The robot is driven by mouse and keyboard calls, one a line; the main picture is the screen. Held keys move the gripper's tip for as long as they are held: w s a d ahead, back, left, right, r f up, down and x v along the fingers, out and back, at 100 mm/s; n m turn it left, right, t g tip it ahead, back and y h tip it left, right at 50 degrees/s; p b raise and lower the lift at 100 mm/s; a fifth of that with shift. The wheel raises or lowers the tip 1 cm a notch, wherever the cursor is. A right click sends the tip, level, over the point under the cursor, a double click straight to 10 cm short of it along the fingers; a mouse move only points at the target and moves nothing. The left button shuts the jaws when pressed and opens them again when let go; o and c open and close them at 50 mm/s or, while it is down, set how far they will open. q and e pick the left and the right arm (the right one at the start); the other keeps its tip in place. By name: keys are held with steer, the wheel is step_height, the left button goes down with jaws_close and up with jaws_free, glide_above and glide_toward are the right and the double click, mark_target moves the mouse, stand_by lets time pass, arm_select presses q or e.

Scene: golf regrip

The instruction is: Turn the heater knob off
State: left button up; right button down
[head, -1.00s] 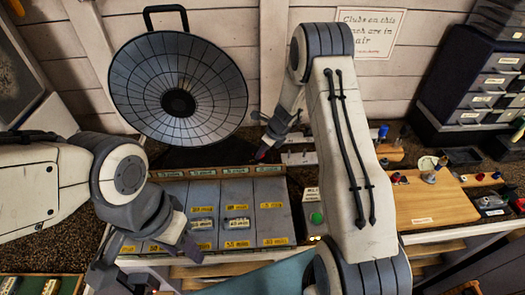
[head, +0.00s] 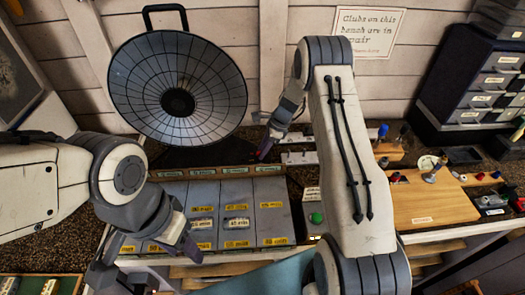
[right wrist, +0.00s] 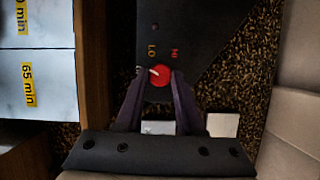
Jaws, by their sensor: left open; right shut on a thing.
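The heater is a large round dish (head: 178,88) with a dark centre and a black handle, standing at the back of the bench. Its red knob (right wrist: 160,76) shows in the right wrist view on a dark panel. The panel carries an orange "LO" label at upper left and a red "HI" label at upper right. The knob's pale pointer mark points left and slightly up. My right gripper (head: 264,150) is at the heater's lower right, its fingers shut on both sides of the knob. My left gripper (head: 187,250) is open and empty over the front of the grey compartments.
Grey compartments (head: 237,192) with yellow minute labels lie in front of the heater. A green button (head: 316,218) is right of them. A wooden board (head: 425,205) with small parts and a dark drawer cabinet (head: 470,85) stand at the right.

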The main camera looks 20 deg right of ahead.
steer(key=n+g+b, duration=0.1)
steer(key=n, duration=0.1)
steer(key=n+b, duration=0.1)
steer(key=n, duration=0.2)
steer(key=shift+w+g, duration=0.2)
steer(key=shift+g, duration=0.2)
stand_by(0.4)
steer(key=c, duration=0.5)
jaws_free()
steer(key=shift+c, duration=0.2)
